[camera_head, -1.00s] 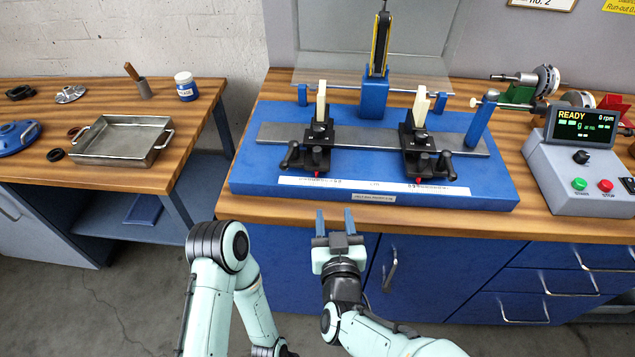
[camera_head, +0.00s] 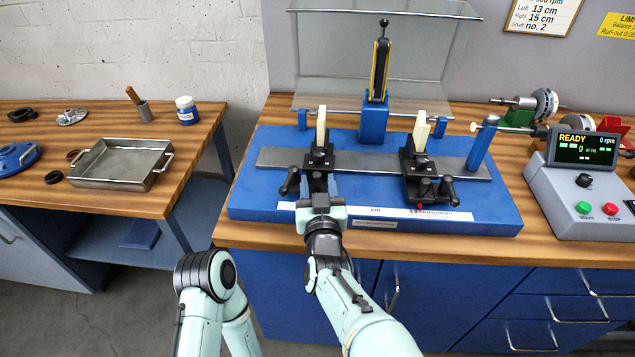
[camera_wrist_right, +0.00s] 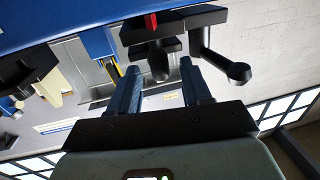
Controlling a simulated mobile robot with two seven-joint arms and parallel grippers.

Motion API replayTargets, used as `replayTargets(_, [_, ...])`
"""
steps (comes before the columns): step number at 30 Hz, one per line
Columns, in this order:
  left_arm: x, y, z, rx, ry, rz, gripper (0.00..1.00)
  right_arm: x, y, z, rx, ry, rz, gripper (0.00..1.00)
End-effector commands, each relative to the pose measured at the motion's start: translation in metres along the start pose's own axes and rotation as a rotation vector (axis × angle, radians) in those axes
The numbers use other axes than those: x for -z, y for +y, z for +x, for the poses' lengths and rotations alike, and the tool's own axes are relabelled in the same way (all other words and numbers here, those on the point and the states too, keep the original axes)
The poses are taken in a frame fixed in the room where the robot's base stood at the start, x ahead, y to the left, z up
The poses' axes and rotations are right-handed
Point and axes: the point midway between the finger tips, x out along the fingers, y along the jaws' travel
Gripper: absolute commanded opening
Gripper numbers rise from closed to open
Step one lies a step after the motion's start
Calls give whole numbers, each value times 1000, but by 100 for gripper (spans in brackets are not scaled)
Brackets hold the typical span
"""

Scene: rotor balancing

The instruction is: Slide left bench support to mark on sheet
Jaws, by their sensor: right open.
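The left bench support (camera_head: 319,155), a black carriage with a pale upright block, stands on the grey rail (camera_head: 375,163) of the blue bench. My right gripper (camera_head: 320,186) is open at the front of this support. In the right wrist view, the open fingers (camera_wrist_right: 160,80) lie either side of the support's dark front knob (camera_wrist_right: 160,62), with its side handle (camera_wrist_right: 232,70) outside them. I cannot tell whether they touch. The sheet (camera_head: 543,14) on the wall reads Left 13 cm, Right 15 cm. My gripper partly covers the scale strip (camera_head: 384,211) below the left support. My left gripper is out of view.
The right bench support (camera_head: 420,170) stands on the same rail. A blue post (camera_head: 374,123) rises behind the rail between them. The control box (camera_head: 585,180) reads READY at the right. A metal tray (camera_head: 120,165) lies on the left table.

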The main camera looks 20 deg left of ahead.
Motion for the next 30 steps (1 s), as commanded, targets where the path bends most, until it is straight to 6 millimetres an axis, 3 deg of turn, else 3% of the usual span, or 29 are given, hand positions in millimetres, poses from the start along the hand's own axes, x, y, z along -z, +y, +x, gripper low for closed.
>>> replayTargets(13, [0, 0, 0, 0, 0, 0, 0, 0, 0, 11, 1, -1, 0, 48])
replayTargets(14, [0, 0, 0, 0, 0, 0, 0, 0, 0, 11, 1, -1, 0, 45])
replayTargets(18, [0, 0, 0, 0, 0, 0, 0, 0, 0, 11, 1, -1, 0, 0])
replayTargets(30, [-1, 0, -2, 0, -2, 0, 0, 0, 0, 11, 1, -2, 0, 0])
